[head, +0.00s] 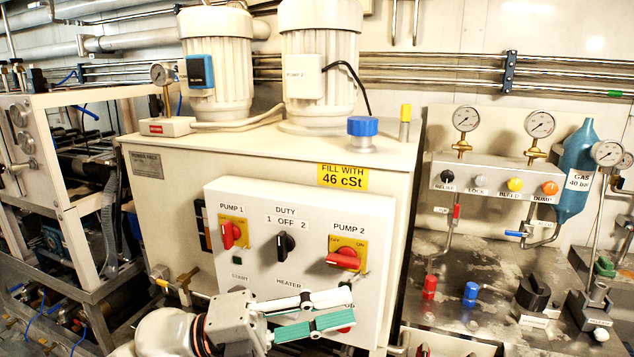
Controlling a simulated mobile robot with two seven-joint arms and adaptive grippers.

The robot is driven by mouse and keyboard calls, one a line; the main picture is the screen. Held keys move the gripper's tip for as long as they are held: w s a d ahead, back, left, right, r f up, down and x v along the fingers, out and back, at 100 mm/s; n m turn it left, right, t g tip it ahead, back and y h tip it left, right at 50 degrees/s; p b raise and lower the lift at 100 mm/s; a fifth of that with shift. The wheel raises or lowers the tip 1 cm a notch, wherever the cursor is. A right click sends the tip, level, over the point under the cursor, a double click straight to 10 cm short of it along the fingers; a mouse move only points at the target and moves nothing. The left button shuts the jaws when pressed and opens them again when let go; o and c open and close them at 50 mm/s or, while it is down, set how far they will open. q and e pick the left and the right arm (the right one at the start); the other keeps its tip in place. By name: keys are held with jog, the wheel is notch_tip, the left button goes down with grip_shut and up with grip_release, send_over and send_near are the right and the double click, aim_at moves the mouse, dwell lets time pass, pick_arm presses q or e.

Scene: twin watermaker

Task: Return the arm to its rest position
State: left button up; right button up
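My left gripper (346,309) is in front of the lower edge of the pump control panel (300,262), at the bottom centre. Its arm comes in from the lower left and its fingers point right. The two fingers, with teal parts, lie close together in this view, and I cannot tell whether they are apart. I see nothing held between them. The gripper covers part of the panel's lower edge and partly hides a red part there. I cannot tell if it touches the panel. My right gripper is not in view.
The panel carries a red PUMP 1 switch (229,235), a black DUTY knob (285,243) and a red PUMP 2 switch (343,259). A yellow-handled valve (187,279) stands left of the gripper. A steel bench (455,265) with gauges and knobs is at right.

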pick_arm(q)
jog(key=w+a+f+n+t+y, duration=0.3)
jog(key=a+f+n+t+y, duration=0.25)
jog(key=f+n+t, duration=0.5)
jog(key=w+a+f+n+t+y, duration=0.4)
jog(key=a+f+n, duration=0.35)
jog(key=n, duration=0.55)
jog(key=s+a+f+n+g+y, duration=0.3)
jog(key=s+f, duration=0.5)
jog(key=f, duration=0.5)
jog(key=s+a+f+n+g+y, duration=0.3)
jog(key=s+f, duration=0.6)
jog(key=f, duration=0.5)
jog(key=a+n+y, duration=0.1)
jog(key=a+n, duration=0.1)
jog(key=a, duration=0.1)
jog(key=shift+s+a+f+y, duration=0.15)
jog(key=shift+a+f+y, duration=0.05)
jog(key=shift+f+y, duration=0.15)
jog(key=shift+r+n, duration=0.1)
jog(key=shift+n, duration=0.15)
